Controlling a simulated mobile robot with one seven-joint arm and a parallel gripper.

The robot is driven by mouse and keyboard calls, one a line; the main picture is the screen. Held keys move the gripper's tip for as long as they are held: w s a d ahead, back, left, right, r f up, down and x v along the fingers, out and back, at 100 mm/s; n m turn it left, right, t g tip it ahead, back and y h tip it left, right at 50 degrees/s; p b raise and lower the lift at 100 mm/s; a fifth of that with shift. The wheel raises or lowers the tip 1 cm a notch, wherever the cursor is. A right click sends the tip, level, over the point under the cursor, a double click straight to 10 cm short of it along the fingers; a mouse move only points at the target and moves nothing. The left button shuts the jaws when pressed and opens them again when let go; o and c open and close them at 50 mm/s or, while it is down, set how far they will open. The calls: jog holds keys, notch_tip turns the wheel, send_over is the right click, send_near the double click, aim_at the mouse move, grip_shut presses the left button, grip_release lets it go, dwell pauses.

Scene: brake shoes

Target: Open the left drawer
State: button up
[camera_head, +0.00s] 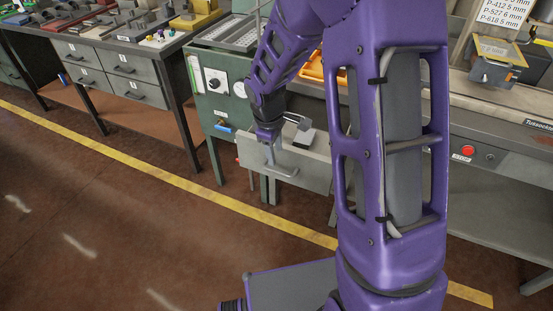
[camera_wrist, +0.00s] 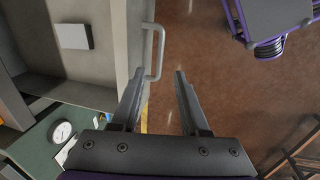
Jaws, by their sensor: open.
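The grey drawer (camera_head: 310,168) stands pulled out from the bench, with its front and bar handle (camera_head: 284,172) facing the aisle. In the wrist view its open inside (camera_wrist: 100,65) lies at left, with a small pale block (camera_wrist: 74,36) in it. The drawer front (camera_wrist: 134,35) and the handle (camera_wrist: 160,50) show near the middle. My gripper (camera_head: 271,153) points down at the handle. In the wrist view my gripper (camera_wrist: 159,74) is open, with the handle's near end between the fingertips in the picture. Contact cannot be told.
A green cabinet (camera_head: 218,108) with a white dial stands just left of the drawer. A bench with several small drawers (camera_head: 105,70) is farther left. A red button (camera_head: 468,150) is on the bench at right. The brown floor (camera_head: 130,220) in front is clear, crossed by a yellow line.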

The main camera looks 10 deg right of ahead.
notch_tip(320, 180, up, 9)
jog(key=s+a+p, duration=0.1)
jog(key=shift+s, duration=0.25)
